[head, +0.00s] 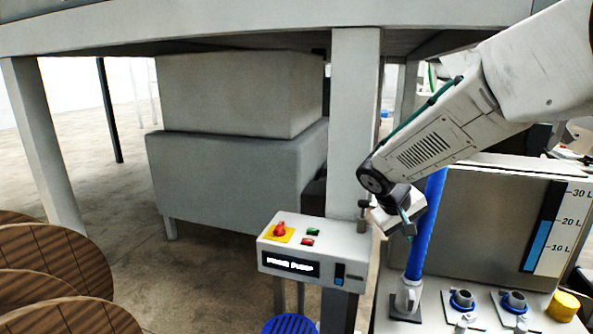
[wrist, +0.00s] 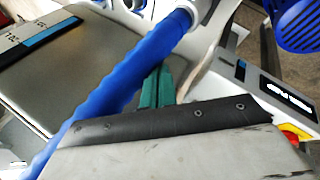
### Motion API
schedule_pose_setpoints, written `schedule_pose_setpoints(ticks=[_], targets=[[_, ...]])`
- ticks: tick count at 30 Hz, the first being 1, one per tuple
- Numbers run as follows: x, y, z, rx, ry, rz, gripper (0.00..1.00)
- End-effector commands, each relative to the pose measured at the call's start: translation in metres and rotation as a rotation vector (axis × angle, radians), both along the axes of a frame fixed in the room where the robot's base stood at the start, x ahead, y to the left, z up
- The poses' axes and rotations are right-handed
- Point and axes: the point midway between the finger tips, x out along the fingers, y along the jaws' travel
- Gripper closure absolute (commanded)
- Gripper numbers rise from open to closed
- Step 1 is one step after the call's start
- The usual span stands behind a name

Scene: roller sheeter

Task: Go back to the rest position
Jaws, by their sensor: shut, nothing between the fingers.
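My gripper (head: 406,224) hangs at the end of my arm, which reaches in from the upper right in the head view. It is beside the upright blue hose (head: 426,225) and to the right of the control box (head: 318,250). In the wrist view my gripper's green fingers (wrist: 157,88) lie close together with nothing held between them. The blue hose (wrist: 125,80) crosses the wrist view diagonally, just left of the fingers. Whether the gripper touches the hose, I cannot tell.
The control box has a red knob (head: 280,229), small buttons and a lit display. A grey tank with a level scale (head: 558,228) and valves (head: 514,301) stands at the right. Wooden discs (head: 35,255) are at the lower left. A large grey machine frame (head: 355,130) stands overhead and behind.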

Motion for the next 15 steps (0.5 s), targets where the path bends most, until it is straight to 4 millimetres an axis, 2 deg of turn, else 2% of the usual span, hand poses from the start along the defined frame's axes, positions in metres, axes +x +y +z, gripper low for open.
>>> schedule_pose_setpoints(ticks=[5,8,12,15], targets=[[-0.078,-0.013,0.019,0.075,0.107,-0.054,1.0],[-0.133,-0.016,0.03,0.146,0.169,-0.082,1.0],[-0.205,-0.014,0.041,0.263,0.227,-0.109,1.0],[-0.251,-0.008,0.045,0.349,0.243,-0.123,1.0]])
